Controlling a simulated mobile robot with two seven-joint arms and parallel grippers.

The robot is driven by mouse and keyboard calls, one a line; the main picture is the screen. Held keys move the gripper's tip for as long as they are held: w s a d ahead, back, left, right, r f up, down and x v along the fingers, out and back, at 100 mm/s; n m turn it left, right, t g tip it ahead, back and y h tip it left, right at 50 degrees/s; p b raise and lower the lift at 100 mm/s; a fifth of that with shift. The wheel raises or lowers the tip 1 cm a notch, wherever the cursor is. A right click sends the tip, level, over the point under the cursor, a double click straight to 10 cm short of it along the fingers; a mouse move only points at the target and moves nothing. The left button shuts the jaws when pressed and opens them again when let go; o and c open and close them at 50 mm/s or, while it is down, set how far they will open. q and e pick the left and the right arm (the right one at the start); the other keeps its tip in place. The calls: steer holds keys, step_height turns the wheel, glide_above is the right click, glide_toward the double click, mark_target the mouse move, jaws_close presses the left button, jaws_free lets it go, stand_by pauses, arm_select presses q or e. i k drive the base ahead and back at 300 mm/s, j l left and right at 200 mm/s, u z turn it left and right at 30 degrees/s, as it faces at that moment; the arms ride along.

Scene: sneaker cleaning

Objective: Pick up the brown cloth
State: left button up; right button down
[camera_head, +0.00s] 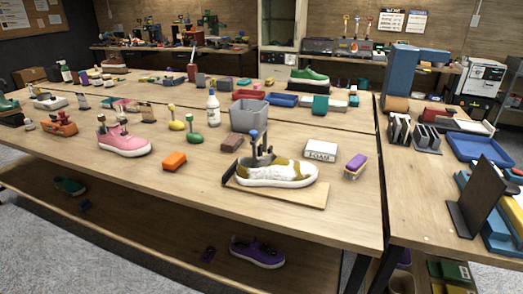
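A small flat dark brown piece (232,143) lies on the wooden table, just in front of the grey bin. It may be the brown cloth, but it is too small to be sure of its material. It lies apart from the white and olive sneaker (280,175), to its upper left. The sneaker rests on a light wooden board (300,193) near the table's front edge, with a dark holder standing at it. Neither of my grippers shows in the head view.
A grey bin (248,115), white spray bottle (213,108), orange block (174,161), pink sneaker (124,140), white FOAM box (321,150) and purple-topped brush (355,166) stand around. The table's front strip is mostly bare. A right-hand table holds a blue tray (480,148).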

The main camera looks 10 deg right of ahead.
mark_target(233, 142)
steer(key=i+j+z, duration=0.1)
steer(key=j, duration=0.25)
steer(key=i+j+z, duration=0.25)
steer(key=i+j, duration=0.15)
steer(key=j, duration=0.3)
steer(key=i+j+z, duration=0.15)
steer(key=j, duration=0.25)
steer(key=i+j+z, duration=0.1)
steer(key=j, duration=0.3)
steer(key=i+j+z, duration=0.1)
steer(key=j, duration=0.3)
